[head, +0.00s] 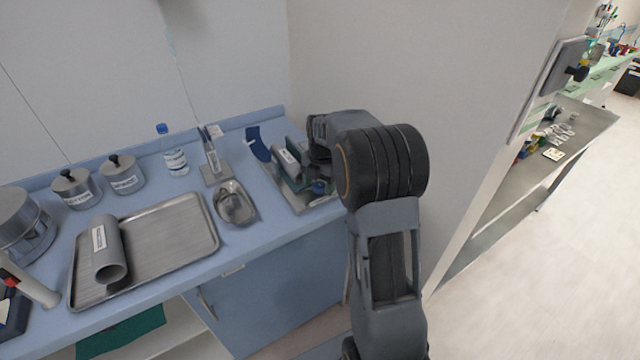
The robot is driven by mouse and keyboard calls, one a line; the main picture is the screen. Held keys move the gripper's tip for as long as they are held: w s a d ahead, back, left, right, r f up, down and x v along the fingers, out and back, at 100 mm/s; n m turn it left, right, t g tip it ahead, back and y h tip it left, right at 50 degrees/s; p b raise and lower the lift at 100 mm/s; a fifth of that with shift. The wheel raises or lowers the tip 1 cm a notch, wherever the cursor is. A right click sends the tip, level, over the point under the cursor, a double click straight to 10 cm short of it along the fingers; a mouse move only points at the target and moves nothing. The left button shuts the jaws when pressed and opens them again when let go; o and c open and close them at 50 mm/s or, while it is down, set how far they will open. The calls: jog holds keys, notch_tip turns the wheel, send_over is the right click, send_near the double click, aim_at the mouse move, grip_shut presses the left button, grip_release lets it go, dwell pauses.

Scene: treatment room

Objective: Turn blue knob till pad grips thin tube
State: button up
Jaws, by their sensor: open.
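A clamp device (288,172) with teal and grey blocks and a white label stands at the right end of the blue counter. A small blue knob (319,187) shows low on its right side. My gripper (321,170) is just above and behind the knob, in front of the wall corner. It is open, but its fingers are dark, small and partly hidden by my arm. I cannot tell if they touch the knob. The pad and the thin tube cannot be made out.
A metal plate (297,203) lies under the device. Walls close in behind and right.

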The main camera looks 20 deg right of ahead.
jog(key=shift+f, duration=0.25)
jog(key=c, duration=0.9)
